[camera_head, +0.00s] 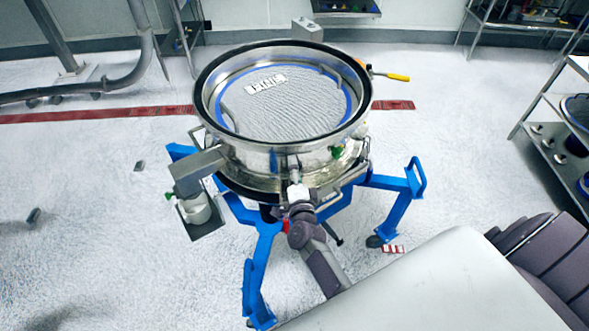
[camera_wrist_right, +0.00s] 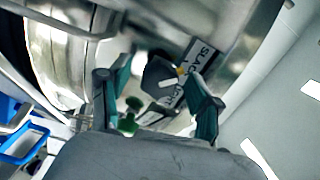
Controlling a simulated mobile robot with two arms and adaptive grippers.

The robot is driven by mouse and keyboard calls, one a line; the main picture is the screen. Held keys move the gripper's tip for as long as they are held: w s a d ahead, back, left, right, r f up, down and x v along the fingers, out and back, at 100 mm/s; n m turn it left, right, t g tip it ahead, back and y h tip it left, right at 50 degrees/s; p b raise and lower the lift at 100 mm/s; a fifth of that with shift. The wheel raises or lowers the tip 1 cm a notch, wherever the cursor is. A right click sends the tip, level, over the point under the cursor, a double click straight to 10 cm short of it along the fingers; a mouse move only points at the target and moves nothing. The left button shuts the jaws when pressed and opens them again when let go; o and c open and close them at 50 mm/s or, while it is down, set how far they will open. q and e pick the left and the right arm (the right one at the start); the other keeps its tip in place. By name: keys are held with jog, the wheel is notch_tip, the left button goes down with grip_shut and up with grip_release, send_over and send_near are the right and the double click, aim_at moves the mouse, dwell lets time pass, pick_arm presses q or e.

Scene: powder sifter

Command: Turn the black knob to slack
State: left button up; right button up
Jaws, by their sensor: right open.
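The steel round sifter (camera_head: 245,157) stands on a blue frame in the middle of the head view. My right arm reaches up from below to its front wall, with the right gripper (camera_head: 295,172) close to that wall. In the right wrist view, the black knob (camera_wrist_right: 156,76) sits on the steel wall beside a label (camera_wrist_right: 196,62) reading "SLACK", partly covered. The right gripper (camera_wrist_right: 154,76) is open, one finger on each side of the knob. I cannot tell whether either finger touches it. The knob is not discernible in the head view. My left gripper is not in view.
A green knob (camera_wrist_right: 128,122) lies close to the left finger in the wrist view. A grey box-shaped arm with a white cylinder (camera_head: 195,208) juts from the sifter's left. A yellow handle (camera_head: 397,77) sticks out right. Shelving (camera_head: 545,105) stands far right; open floor lies left.

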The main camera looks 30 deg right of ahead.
jog(key=v, duration=0.7)
jog(key=shift+s, duration=0.2)
jog(key=shift+a, duration=0.1)
jog(key=s+a+f+n+g+y+b, duration=0.25)
jog(key=s+f+n, duration=0.25)
jog(key=f, duration=0.6)
jog(key=s+a+f+n+g+y+b, duration=0.25)
jog(key=s+f+n, duration=0.2)
jog(key=f, duration=0.75)
jog(key=s+a+f+n+g+y+b, duration=0.2)
jog(key=s+a+f+n+g, duration=0.3)
jog(key=f, duration=0.6)
jog(key=s+d+f+n+g+b, duration=0.1)
jog(key=s+d+f+n+g, duration=0.1)
jog(key=s+f, duration=0.3)
jog(key=s+d+f+n+g+b, duration=0.1)
jog(key=s+f, duration=0.5)
jog(key=s, duration=0.7)
jog(key=s+d+f+n+g+b, duration=0.2)
jog(key=s+d+f+n, duration=0.3)
jog(key=s, duration=0.3)
jog(key=shift+s+d+f+g+h, duration=0.4)
jog(key=shift+d+f+g, duration=0.1)
jog(key=shift+f, duration=0.05)
